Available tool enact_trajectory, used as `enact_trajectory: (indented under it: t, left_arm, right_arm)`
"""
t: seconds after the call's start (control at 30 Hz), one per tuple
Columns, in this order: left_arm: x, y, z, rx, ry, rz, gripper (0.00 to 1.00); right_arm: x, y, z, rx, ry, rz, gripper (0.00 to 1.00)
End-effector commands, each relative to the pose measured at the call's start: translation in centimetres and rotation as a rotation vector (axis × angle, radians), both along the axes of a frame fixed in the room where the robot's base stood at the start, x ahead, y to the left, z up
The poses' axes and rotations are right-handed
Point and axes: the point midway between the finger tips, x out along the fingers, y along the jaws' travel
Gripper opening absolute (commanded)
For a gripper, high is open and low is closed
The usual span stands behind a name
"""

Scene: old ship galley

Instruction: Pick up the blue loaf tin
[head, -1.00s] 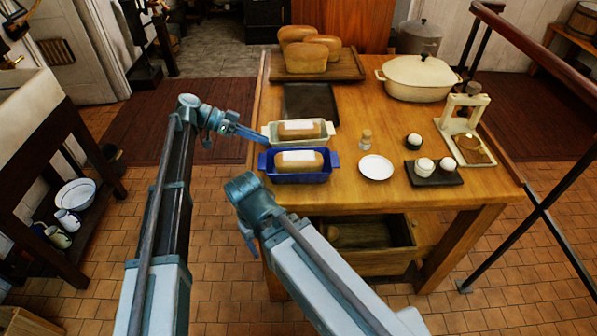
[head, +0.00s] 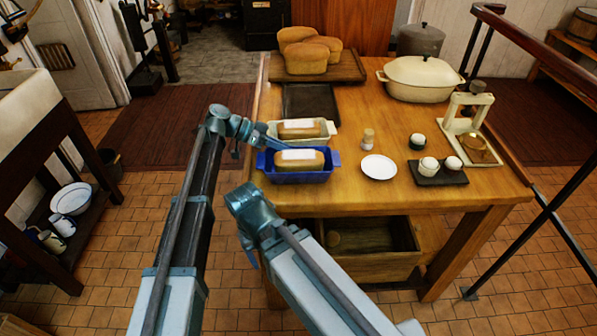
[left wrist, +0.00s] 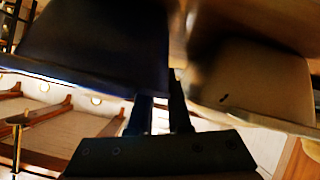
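The blue loaf tin (head: 297,178) stands upright near the table's front left corner, holding a brown loaf with a white patch on top. A cream loaf tin (head: 331,128) with a similar loaf stands just behind it. My left gripper (head: 278,146) is at the left ends of the tins, by the blue tin's back left rim. In the left wrist view, its two dark fingers (left wrist: 163,110) sit close together between the blue tin (left wrist: 95,45) and the cream tin (left wrist: 250,80). Whether they grip the rim is unclear. My right gripper (head: 250,250) hangs low before the table's front edge, partly hidden.
A white plate (head: 378,167), a small shaker (head: 368,138) and a dark tray (head: 438,177) with round pots stand to the right. A dark flat pan (head: 310,103) lies behind the tins. A breadboard (head: 352,67) with loaves is at the back. An open wooden drawer (head: 375,262) sits below.

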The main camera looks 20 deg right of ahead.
Motion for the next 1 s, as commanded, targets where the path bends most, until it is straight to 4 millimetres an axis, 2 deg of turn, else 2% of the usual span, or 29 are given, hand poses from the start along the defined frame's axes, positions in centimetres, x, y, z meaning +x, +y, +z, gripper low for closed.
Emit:
enact_trajectory:
  t: [0.23, 0.33, 1.0]
  left_arm:
    - [-0.1, -0.31, -0.14, 0.0, 0.0, 0.001, 0.16]
    - [-0.08, -0.3, -0.14, 0.0, 0.0, 0.001, 0.0]
    - [-0.06, -0.28, -0.14, 0.0, 0.0, 0.001, 0.0]
  right_arm:
    - [0.0, 0.0, -0.14, 0.0, 0.0, 0.0, 0.69]
    - [0.0, 0.0, -0.14, 0.0, 0.0, 0.0, 0.69]
    - [0.0, 0.0, -0.14, 0.0, 0.0, 0.0, 0.69]
